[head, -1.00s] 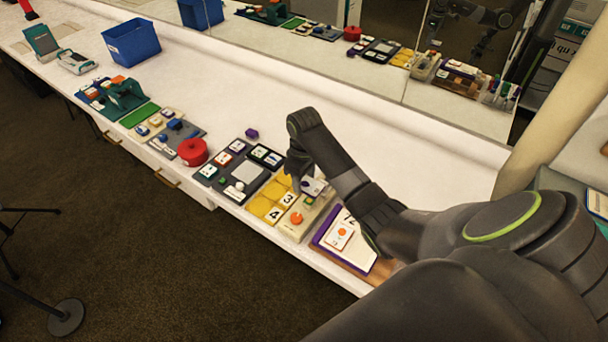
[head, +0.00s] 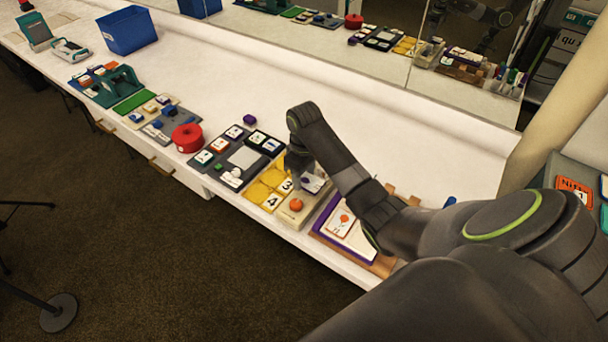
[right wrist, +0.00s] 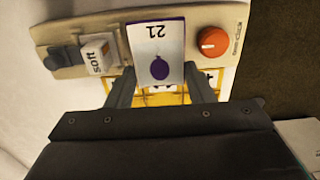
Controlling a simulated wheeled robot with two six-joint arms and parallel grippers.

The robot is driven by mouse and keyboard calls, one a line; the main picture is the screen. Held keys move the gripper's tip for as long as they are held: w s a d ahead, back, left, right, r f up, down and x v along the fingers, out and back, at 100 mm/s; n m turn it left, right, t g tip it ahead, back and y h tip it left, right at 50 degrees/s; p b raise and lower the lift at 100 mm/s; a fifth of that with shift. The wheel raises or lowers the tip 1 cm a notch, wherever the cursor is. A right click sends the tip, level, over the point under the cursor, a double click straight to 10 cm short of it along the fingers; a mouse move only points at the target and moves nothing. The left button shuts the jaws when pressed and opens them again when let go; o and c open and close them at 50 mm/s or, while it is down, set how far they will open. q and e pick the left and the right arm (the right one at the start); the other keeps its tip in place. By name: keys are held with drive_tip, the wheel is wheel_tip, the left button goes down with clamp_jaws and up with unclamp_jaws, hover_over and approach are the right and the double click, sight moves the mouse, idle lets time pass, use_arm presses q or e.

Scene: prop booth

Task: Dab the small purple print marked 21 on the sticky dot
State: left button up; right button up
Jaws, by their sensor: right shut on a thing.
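The purple print is a white card (right wrist: 157,40) with the number 21 and a purple oval, seen in the right wrist view. My right gripper (right wrist: 162,84) is shut on it, with a dark finger at each side. The card is over the middle of a beige board (right wrist: 75,30), between a block reading "soft" and an orange-red knob. I cannot tell whether it touches the board. The sticky dot cannot be made out; the card covers that part of the board. In the head view my right gripper (head: 300,186) hangs over the board's far part. My left gripper is not in view.
The orange knob (head: 296,204) is at the board's front end. Yellow number tiles (head: 272,185) are to the left, and a purple-edged card stack (head: 345,225) is to the right. A red round tin (head: 187,138) stands farther left. The bench behind is clear up to the mirror.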

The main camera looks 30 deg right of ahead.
drive_tip(key=shift+f, duration=0.45)
idle(1.1)
drive_tip(key=shift+s+f+p, duration=0.1)
drive_tip(key=shift+f+p, duration=0.05)
drive_tip(key=shift+p, duration=0.3)
idle(2.1)
wheel_tip(320, 180, up, 6)
drive_tip(key=p, duration=0.8)
idle(0.3)
